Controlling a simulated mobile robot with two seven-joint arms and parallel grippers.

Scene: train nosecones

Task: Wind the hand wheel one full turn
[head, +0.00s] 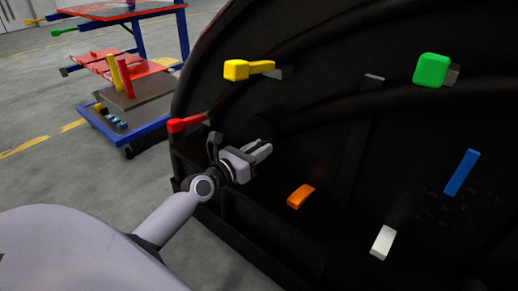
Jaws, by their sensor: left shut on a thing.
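My left gripper (264,150) reaches in from the lower left to the dark inside of the nosecone (330,150). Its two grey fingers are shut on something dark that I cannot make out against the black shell. No hand wheel stands out clearly; its rim and handle cannot be told from the dark background. My right gripper is not in view.
Around the gripper, the shell carries a red lever (187,124), a yellow lever (248,69), a green block (432,69), and orange (301,196), white (383,242) and blue (462,172) pieces. A blue cart (150,131) stands behind left on open floor.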

